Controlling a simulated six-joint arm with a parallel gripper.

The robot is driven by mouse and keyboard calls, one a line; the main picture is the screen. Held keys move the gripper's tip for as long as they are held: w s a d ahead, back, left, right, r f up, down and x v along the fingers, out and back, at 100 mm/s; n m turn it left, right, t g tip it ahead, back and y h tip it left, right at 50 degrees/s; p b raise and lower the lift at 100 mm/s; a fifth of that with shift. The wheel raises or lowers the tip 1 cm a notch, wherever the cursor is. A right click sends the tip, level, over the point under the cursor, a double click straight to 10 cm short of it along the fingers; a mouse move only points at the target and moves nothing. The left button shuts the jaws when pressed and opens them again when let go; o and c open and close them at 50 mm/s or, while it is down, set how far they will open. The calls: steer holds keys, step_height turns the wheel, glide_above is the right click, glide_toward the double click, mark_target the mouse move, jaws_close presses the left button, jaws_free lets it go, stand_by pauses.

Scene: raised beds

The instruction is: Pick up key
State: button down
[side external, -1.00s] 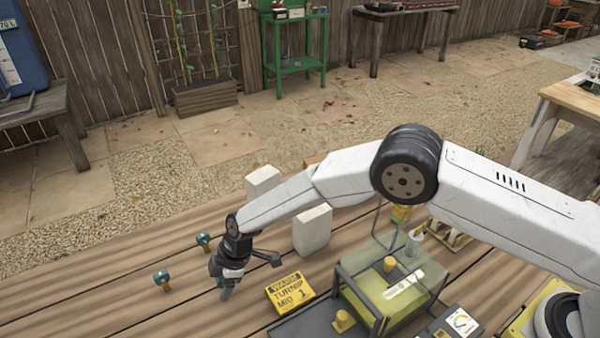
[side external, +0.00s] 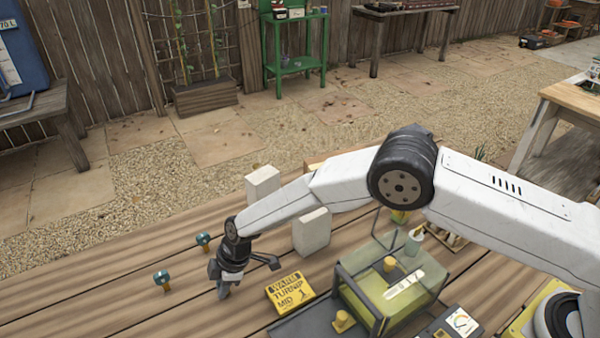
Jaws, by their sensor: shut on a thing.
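My gripper (side external: 222,291) points down low over the wooden deck table (side external: 120,305), left of the yellow sign. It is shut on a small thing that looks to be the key. The fingers hide nearly all of it, so its shape cannot be made out. Whether it touches the boards cannot be told from this view. Two small teal-headed pieces stand apart from the gripper: one (side external: 162,279) to its left, the other (side external: 203,240) behind it.
A yellow sign reading "WARM TURNIP MID" (side external: 290,291) lies just right of my gripper. Beyond it stands a clear-sided box (side external: 372,292) with a yellow knob. Two pale blocks (side external: 312,232) (side external: 263,184) stand behind. The boards at front left are clear.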

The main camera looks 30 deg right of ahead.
steer(key=shift+r, duration=0.2)
steer(key=shift+r, duration=1.5)
steer(key=shift+s+d+r, duration=0.2)
steer(key=shift+s+r, duration=0.05)
steer(key=s+d+r, duration=0.7)
steer(key=s+r, duration=0.2)
steer(key=s, duration=0.2)
steer(key=shift+s, duration=0.2)
steer(key=shift+r, duration=0.1)
